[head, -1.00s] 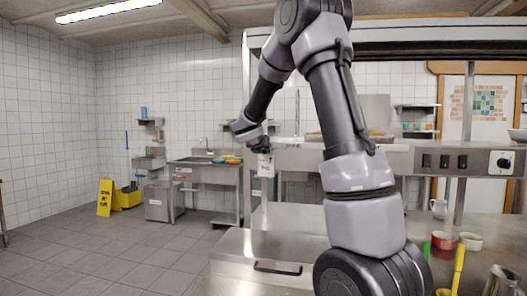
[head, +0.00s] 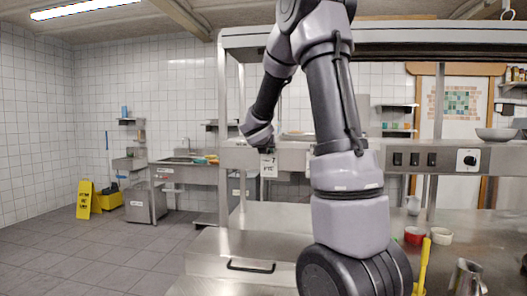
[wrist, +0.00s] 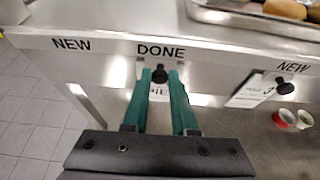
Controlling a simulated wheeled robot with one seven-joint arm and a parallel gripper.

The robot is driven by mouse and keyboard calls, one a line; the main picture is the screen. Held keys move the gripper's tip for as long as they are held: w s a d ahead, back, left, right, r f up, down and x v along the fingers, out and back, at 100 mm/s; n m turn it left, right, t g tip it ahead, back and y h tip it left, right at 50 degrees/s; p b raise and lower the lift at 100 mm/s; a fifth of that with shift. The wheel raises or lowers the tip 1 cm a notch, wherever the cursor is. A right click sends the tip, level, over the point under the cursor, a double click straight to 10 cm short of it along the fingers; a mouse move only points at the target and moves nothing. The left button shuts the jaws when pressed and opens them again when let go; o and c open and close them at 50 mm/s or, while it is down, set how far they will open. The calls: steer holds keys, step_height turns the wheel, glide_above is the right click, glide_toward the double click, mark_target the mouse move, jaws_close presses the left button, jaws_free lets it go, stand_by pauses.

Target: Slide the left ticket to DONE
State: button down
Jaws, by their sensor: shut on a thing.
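The left ticket (wrist: 158,91) is a white card with a black knob, hanging on the front edge of the steel shelf (wrist: 105,44). It is directly under the DONE label (wrist: 160,50). My gripper (wrist: 160,76) has its green fingers on both sides of the knob and is shut on it. The fingers hide part of the card. In the head view the ticket (head: 268,166) hangs below my gripper (head: 264,149). The left NEW label (wrist: 71,44) has no ticket under it.
A second ticket (wrist: 252,88) marked 3, with its own black knob, hangs by the right NEW label (wrist: 293,67). A tray of food (wrist: 255,18) sits on the shelf above. A red bowl (head: 414,235) and a white bowl (head: 441,236) stand on the counter at the right.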

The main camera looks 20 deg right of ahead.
steer(key=shift+s+d, duration=0.1)
steer(key=shift+d, duration=0.1)
steer(key=c, duration=0.7)
jaws_free()
steer(key=v, duration=1.1)
steer(key=shift+f, duration=0.1)
